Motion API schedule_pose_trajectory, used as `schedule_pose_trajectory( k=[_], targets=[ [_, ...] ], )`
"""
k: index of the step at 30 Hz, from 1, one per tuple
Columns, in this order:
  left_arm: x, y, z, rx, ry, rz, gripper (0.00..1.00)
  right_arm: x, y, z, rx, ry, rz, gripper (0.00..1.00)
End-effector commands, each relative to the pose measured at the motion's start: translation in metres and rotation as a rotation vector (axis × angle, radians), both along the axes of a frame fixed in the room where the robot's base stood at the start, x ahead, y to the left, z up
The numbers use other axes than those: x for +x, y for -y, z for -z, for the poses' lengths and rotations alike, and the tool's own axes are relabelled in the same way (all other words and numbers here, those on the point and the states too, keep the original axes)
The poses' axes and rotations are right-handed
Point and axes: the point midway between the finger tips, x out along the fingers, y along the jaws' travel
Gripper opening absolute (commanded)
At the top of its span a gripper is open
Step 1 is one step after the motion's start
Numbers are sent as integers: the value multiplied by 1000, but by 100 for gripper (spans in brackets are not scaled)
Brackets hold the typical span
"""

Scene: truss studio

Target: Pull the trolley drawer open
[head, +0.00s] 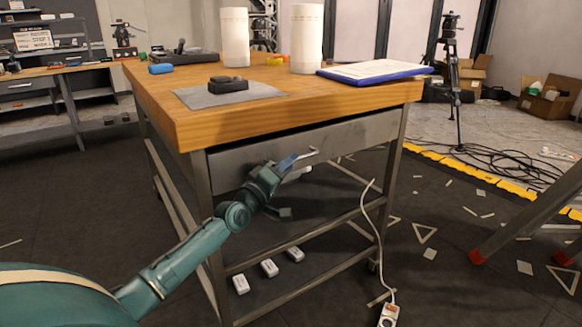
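The trolley (190,115) has a thick wooden top and a grey metal frame. Its wide grey drawer front (350,135) sits under the top, and the drawer looks closed, with a dark gap above it. A light handle (312,154) shows near the middle of the front, partly hidden by my gripper. My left gripper (293,168) reaches in from the lower left and is at the handle. I cannot tell whether its fingers are around the handle or only beside it, or how far apart they are. My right gripper is not in view.
On the top are two white cylinders (306,40), a blue-edged clipboard (374,71) and a dark block on a grey cloth (229,85). A white cable with a power strip (389,315) hangs at the right front. Red-footed legs (530,215) stand at right.

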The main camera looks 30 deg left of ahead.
Motion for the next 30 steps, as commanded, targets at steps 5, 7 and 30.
schedule_pose_trajectory(
  k=[5,7,30],
  targets=[
    [15,1,-2,-1,1,0,33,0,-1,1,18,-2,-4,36],
    [17,1,-3,-1,0,0,33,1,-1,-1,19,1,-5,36],
    [18,1,-4,0,0,0,0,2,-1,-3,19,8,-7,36]
  ],
)
